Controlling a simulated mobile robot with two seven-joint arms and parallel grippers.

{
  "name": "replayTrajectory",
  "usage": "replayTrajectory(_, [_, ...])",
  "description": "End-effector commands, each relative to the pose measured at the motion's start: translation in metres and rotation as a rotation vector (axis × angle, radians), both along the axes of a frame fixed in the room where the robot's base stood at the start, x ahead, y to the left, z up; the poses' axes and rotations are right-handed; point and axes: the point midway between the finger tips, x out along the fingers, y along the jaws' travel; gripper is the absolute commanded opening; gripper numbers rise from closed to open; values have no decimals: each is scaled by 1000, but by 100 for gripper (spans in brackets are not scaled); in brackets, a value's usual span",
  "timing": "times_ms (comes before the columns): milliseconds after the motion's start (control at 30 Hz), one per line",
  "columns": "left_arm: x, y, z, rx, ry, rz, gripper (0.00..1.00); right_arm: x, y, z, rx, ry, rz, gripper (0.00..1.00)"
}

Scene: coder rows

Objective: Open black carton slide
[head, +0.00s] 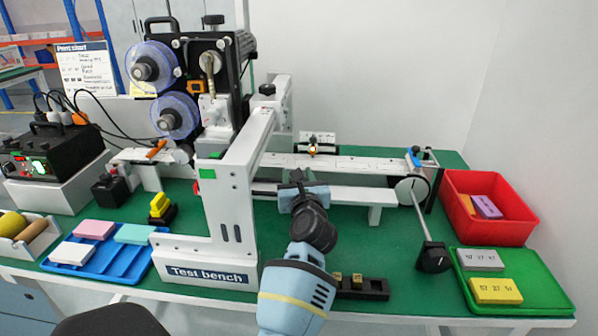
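I cannot single out the black carton slide for certain. A black holder (374,290) with small yellow blocks lies at the bench's front edge. A black block (434,258) on a thin rod stands right of it. One arm reaches up from the bottom middle, leaning in from slightly left; I take it as my left. Its gripper (299,180) is at the white rail (350,195) behind the front post. The wrist hides most of its fingers, so I cannot tell whether it is open or touching anything. My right gripper is out of view.
A white test bench frame (235,200) stands left of the arm. A red bin (480,232) and a green tray (530,293) with grey and yellow cartons sit at right. A blue tray (110,262) with cartons lies at left. The green mat between holder and green tray is partly clear.

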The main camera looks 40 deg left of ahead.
Motion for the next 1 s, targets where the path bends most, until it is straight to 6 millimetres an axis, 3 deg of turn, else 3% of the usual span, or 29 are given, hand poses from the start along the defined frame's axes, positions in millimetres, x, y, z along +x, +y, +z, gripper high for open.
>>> replayTrajectory(267, [0, 1, 0, -1, 1, 0, 43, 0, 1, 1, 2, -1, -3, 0])
replayTrajectory(600, [0, 1, 0, -1, 1, 0, 0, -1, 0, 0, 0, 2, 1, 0])
replayTrajectory(1000, [0, 3, 0, -1, 1, 0, 0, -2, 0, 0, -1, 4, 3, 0])
